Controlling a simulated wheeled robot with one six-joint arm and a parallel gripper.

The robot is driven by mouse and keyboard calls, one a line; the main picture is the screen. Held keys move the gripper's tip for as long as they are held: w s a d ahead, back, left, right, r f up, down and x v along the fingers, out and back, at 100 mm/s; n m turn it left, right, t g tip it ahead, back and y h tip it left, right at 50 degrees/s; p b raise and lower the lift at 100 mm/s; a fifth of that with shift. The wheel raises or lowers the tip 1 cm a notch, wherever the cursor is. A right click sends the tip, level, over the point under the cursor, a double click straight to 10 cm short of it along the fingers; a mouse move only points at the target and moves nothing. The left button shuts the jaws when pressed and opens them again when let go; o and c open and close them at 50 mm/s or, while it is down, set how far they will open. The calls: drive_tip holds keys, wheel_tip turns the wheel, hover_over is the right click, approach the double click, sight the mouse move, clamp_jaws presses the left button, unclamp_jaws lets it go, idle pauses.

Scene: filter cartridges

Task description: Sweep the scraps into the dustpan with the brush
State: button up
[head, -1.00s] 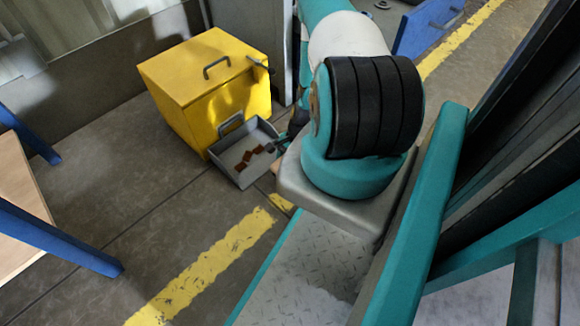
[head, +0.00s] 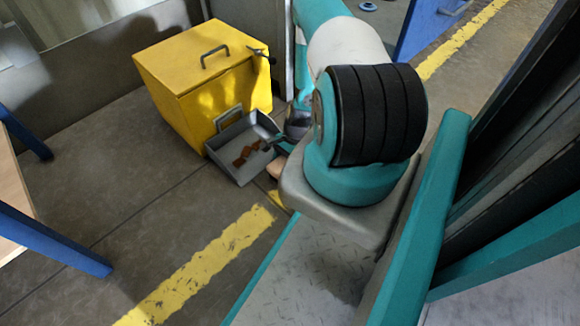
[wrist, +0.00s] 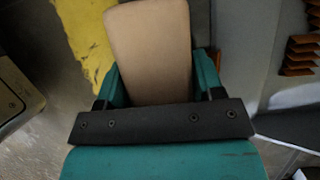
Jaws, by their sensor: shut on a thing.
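The grey dustpan (head: 238,174) lies on the floor against the front of a yellow box, its handle raised at the back. Several rust-brown scraps (head: 246,153) lie inside it. The dustpan (wrist: 238,65) and some scraps (wrist: 300,55) also show at the right of the wrist view. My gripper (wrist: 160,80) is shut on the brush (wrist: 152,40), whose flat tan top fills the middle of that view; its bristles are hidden. In the head view the brush (head: 276,168) shows as a small tan patch just right of the dustpan, mostly behind my arm.
The yellow box (head: 205,85) stands behind the dustpan, near the wall. A table with blue legs (head: 50,235) is at the left. A yellow floor stripe (head: 205,265) runs in front. The floor between table and dustpan is clear.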

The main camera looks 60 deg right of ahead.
drive_tip(key=w, duration=0.1)
drive_tip(key=w+d, duration=0.1)
drive_tip(key=w, duration=0.1)
drive_tip(key=shift+t, duration=0.3)
drive_tip(key=shift+c, duration=0.7)
drive_tip(key=w, duration=0.2)
drive_tip(key=w+d+b, duration=0.1)
drive_tip(key=w+b, duration=0.1)
drive_tip(key=w, duration=0.1)
drive_tip(key=shift+w+d+r, duration=0.2)
drive_tip(key=shift+w+r, duration=0.15)
drive_tip(key=shift+w+d+r, duration=0.15)
drive_tip(key=shift+w+r, duration=0.2)
drive_tip(key=shift+w, duration=0.4)
wheel_tip(320, 180, up, 2)
drive_tip(key=shift+s+r+p, duration=0.15)
drive_tip(key=shift+r+p, duration=0.05)
drive_tip(key=shift+p, duration=0.75)
drive_tip(key=shift+r+p, duration=1.25)
drive_tip(key=shift+r, duration=0.15)
